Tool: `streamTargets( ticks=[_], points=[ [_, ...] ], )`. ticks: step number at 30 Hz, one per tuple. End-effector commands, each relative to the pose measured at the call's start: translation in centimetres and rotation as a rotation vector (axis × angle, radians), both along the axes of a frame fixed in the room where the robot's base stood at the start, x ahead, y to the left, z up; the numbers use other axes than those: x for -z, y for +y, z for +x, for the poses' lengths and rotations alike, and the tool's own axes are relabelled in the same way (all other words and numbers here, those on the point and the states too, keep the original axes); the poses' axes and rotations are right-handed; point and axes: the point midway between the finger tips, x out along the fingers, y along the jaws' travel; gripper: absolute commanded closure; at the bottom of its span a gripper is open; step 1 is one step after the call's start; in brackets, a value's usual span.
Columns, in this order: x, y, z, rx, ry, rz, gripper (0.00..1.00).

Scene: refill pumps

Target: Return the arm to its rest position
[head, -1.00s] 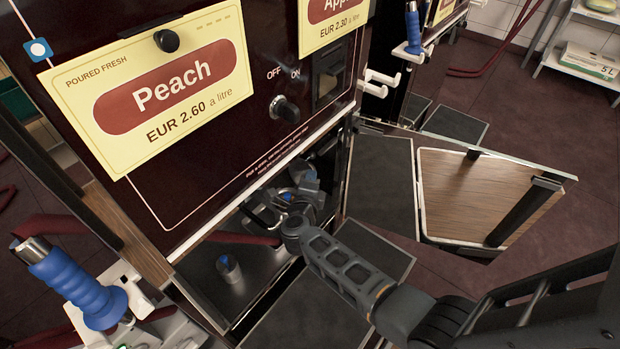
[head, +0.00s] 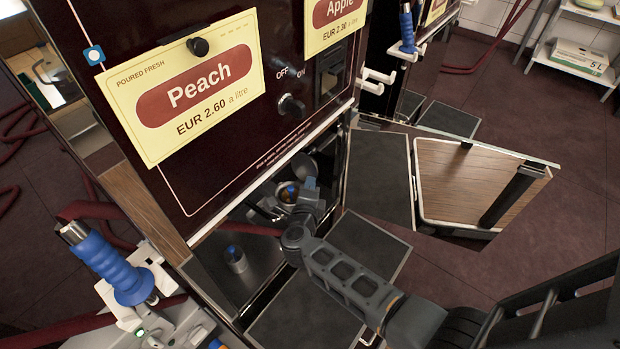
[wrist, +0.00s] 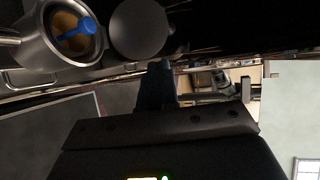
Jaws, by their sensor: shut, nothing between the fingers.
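My arm (head: 350,285) reaches from the lower right to the recess under the Peach panel in the head view. My gripper (wrist: 157,75) shows dark in the wrist view, its fingers together and empty. A metal cup (wrist: 75,35) with a blue-topped piece inside is at the upper left there, apart from the fingers. A round grey lid (wrist: 140,27) stands open beside it. The cup also shows in the head view (head: 288,193), just beyond the end of my arm. The fingers are hard to make out in the head view.
The Peach pump panel (head: 200,85) rises close to my arm. A blue-handled nozzle (head: 112,268) hangs at the lower left. An open wood-faced door (head: 465,180) juts out to the right. Open tiled floor is at the right.

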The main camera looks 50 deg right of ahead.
Motion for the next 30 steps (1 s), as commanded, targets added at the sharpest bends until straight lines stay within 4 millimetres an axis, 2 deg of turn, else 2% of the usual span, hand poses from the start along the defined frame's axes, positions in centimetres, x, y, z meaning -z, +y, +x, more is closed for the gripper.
streamTargets(
  ticks=[10,15,24,26,30],
  points=[
    [-1.8,4.2,-2.6,0.0,0.001,0.0,1.0],
    [-2.1,5.0,-3.2,0.002,0.0,0.0,1.0],
    [-2.2,5.2,-3.4,-0.006,0.003,-0.007,1.0],
    [-2.4,5.4,-4.0,-0.025,0.009,-0.026,1.0],
    [-4.1,6.7,-6.8,-0.13,0.047,-0.139,1.0]
  ],
)
